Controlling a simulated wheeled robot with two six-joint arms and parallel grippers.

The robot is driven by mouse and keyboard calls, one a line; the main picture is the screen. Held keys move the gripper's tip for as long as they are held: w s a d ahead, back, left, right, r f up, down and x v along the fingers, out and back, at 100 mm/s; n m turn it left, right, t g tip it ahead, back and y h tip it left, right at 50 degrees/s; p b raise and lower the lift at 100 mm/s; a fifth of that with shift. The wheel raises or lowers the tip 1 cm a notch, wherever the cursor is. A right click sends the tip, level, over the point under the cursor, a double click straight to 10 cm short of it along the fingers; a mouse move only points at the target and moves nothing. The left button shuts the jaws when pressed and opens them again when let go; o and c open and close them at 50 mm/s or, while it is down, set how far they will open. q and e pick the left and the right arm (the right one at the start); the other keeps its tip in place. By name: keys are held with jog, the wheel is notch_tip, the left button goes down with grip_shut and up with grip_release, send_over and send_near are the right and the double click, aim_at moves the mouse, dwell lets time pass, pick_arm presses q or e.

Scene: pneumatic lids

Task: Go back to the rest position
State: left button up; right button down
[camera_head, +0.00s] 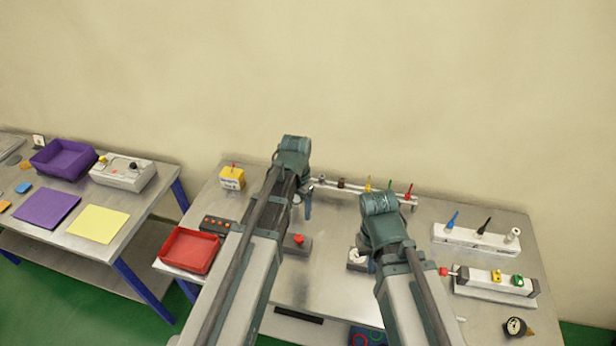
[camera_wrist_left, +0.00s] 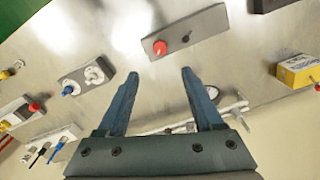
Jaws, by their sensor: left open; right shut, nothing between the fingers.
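My left gripper (camera_head: 308,208) points down over the middle of the table, behind the block with the red knob, with its fingers partly hidden by the arm. In the left wrist view my left gripper (camera_wrist_left: 158,76) has its two blue fingers spread apart, with nothing between them. My right gripper (camera_head: 371,264) points down beside a small block with a white fitting (camera_head: 357,254). It is shut and mostly hidden behind its own arm, and I see nothing held in it.
The metal table (camera_head: 318,270) carries a red-knob block (camera_head: 298,243), a red tray (camera_head: 190,250), a yellow box (camera_head: 232,178), a rail with coloured levers (camera_head: 345,188), a white rack (camera_head: 475,240), a valve block (camera_head: 495,283) and a gauge (camera_head: 515,327). A second table stands left.

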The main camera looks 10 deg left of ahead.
pick_arm(q)
jog(key=shift+y, duration=0.6)
jog(key=s+d+f+b, duration=0.3)
jog(key=s+f+b, duration=0.1)
jog(key=s+d+f+b, duration=0.4)
jog(key=s, duration=0.1)
jog(key=s+d+f+b, duration=0.3)
jog(key=s+f+b, duration=0.1)
jog(key=s, duration=0.1)
jog(key=shift+d, duration=0.2)
pick_arm(e)
notch_tip(320, 180, down, 12)
jog(key=shift+f, duration=0.15)
